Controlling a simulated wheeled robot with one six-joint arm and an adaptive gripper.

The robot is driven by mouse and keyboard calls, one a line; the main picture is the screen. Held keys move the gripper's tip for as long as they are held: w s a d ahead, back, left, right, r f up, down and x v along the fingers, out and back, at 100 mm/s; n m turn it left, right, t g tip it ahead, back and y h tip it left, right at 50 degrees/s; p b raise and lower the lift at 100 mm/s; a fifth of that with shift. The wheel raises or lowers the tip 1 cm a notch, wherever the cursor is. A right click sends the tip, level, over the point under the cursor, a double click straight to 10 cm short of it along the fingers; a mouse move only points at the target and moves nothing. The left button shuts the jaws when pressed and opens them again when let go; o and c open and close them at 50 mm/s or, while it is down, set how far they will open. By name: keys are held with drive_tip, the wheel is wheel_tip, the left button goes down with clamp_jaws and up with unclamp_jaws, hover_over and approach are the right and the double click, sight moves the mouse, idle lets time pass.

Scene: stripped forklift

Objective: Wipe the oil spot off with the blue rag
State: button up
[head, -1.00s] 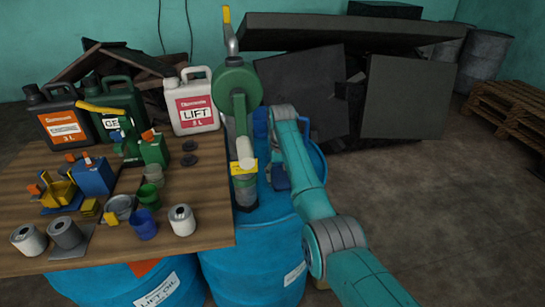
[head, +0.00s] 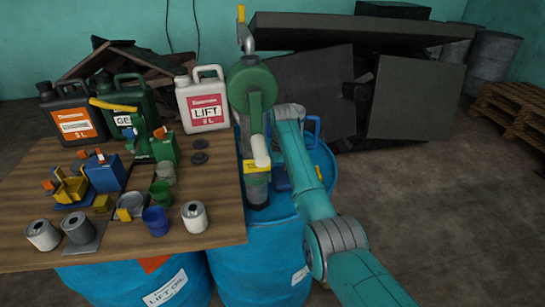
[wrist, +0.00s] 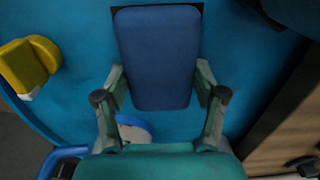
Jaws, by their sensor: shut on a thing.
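The blue rag (wrist: 158,60) is a dark blue padded rectangle between my gripper's fingers (wrist: 160,85) in the wrist view. My gripper is shut on it. The rag lies over the blue drum top (wrist: 80,60), close to or on it; I cannot tell whether it touches. Thin black edges (wrist: 116,16) show around the rag's far end; they may be the oil spot, which is otherwise hidden. In the head view, a small part of the rag (head: 282,179) shows left of my arm, on the near drum (head: 250,245). My gripper is mostly hidden there.
A green pump (head: 250,85) stands on the drum left of my arm. The wooden table (head: 215,220) at left holds cans, cups, blocks and jugs. A yellow part (wrist: 28,65) is at left in the wrist view. Dark panels (head: 415,98) lean behind.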

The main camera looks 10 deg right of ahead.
drive_tip(key=shift+a, duration=0.45)
drive_tip(key=shift+a+r, duration=0.15)
drive_tip(key=shift+a, duration=0.05)
wheel_tip(320, 180, up, 2)
drive_tip(key=shift+w+d+r, duration=0.1)
drive_tip(key=shift+d, duration=0.05)
drive_tip(key=shift+r, duration=2.85)
